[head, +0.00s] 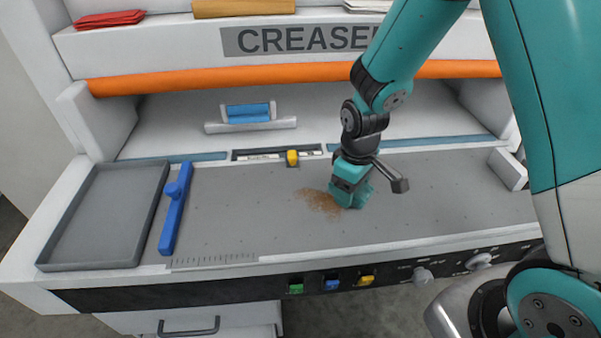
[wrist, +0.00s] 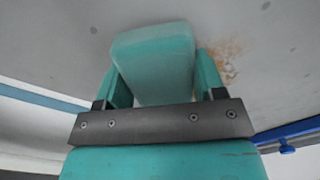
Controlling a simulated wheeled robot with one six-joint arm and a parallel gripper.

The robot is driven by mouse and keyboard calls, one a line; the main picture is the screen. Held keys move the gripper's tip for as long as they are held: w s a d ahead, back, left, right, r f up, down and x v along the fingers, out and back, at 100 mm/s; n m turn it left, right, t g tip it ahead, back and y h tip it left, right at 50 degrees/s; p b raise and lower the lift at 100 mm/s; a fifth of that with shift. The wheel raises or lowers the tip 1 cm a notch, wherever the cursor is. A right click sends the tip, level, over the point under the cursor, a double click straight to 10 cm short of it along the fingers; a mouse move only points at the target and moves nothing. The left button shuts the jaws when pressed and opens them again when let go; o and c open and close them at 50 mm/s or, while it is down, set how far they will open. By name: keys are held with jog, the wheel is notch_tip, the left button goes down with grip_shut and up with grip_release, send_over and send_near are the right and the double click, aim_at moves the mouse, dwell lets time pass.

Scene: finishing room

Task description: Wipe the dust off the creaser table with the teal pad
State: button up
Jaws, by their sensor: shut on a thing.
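The creaser table (head: 258,231) is a grey surface on a white machine. A patch of brown dust (head: 320,204) lies near its middle, and it also shows in the wrist view (wrist: 228,66). My gripper (head: 350,190) is shut on the teal pad (wrist: 155,60), which sits between its two fingers. The pad is low at the table, just right of the dust and at its edge. I cannot tell whether its underside touches the surface or whether dust lies beneath it.
A blue bar with a knob (head: 175,210) lies at the table's left, beside an empty grey tray (head: 104,216). A yellow slider (head: 292,158) and a blue-handled block (head: 249,113) stand behind. An orange roller (head: 215,79) spans the back. The table's right side is clear.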

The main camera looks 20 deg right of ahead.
jog(key=shift+s+d+f, duration=0.1)
jog(key=shift+d+f, duration=0.1)
jog(key=shift+d, duration=0.2)
notch_tip(320, 180, up, 3)
jog(key=shift+f+p, duration=0.1)
jog(key=shift+p, duration=0.85)
jog(key=shift+r+p, duration=2.35)
jog(key=shift+r, duration=0.35)
